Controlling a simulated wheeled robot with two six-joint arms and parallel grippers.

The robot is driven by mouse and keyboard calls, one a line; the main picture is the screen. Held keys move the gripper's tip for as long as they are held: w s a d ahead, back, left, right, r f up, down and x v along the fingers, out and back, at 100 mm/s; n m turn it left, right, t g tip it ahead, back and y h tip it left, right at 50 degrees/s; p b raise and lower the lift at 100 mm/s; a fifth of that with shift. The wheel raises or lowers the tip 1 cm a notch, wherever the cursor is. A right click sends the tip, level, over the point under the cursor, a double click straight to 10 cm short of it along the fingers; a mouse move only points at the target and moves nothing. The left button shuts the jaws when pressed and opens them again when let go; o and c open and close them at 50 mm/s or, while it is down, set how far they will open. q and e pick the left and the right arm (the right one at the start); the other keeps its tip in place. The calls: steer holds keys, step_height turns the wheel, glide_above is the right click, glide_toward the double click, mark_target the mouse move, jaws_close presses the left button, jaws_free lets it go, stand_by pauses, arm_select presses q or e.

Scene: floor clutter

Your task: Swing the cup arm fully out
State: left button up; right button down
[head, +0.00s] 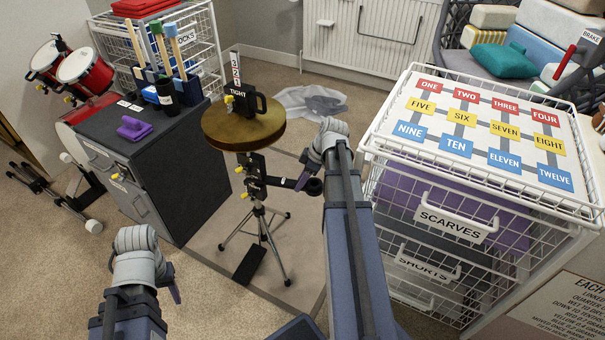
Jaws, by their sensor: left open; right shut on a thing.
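A drum-stool-like stand has a round wooden top (228,138) and a tripod base (262,232). A short dark cup arm (283,183) reaches right from a black and yellow clamp on its post. It ends in a dark round cup (315,187). My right gripper (306,170) comes down beside the post and is shut at the outer end of the cup arm; its wrist partly hides the exact contact. My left gripper (143,280) is open and empty, low at the left, well apart from the stand.
A white wire drawer unit (480,185) stands close at the right. Red drums (85,70) stand at the far left. A grey cloth (310,101) lies on the floor behind.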

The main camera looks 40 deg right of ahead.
steer(key=shift+s+a+m, duration=0.55)
steer(key=shift+a+m, duration=0.05)
steer(key=shift+a, duration=0.05)
steer(key=shift+c, duration=2.2)
jaws_free()
steer(key=shift+r, duration=0.1)
steer(key=p+v, duration=0.7)
steer(key=shift+s+a+r, duration=0.1)
steer(key=shift+s+r, duration=0.1)
steer(key=shift+r, duration=0.1)
